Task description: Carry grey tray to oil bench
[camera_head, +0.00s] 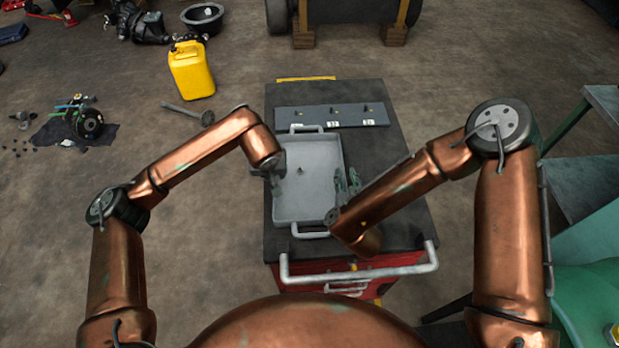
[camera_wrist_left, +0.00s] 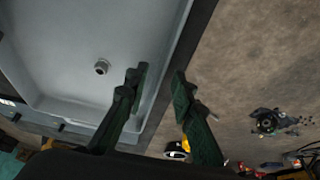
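The grey tray (camera_head: 300,205) lies flat on the dark top of a red cart (camera_head: 395,120), with a handle at its far and near ends. It holds one small metal fitting (camera_head: 300,170), which also shows in the left wrist view (camera_wrist_left: 102,66). My left gripper (camera_head: 275,172) is at the tray's left wall; in the left wrist view its open fingers (camera_wrist_left: 158,85) are on either side of the rim, one over the inside. My right gripper (camera_head: 348,183) is at the right wall, fingers apart, partly hidden by its arm. I cannot tell which thing is the oil bench.
A yellow jug (camera_head: 191,70), a hammer (camera_head: 190,110) and a dark mat with parts (camera_head: 75,130) are on the floor at left. Green furniture (camera_head: 590,185) stands close on the right.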

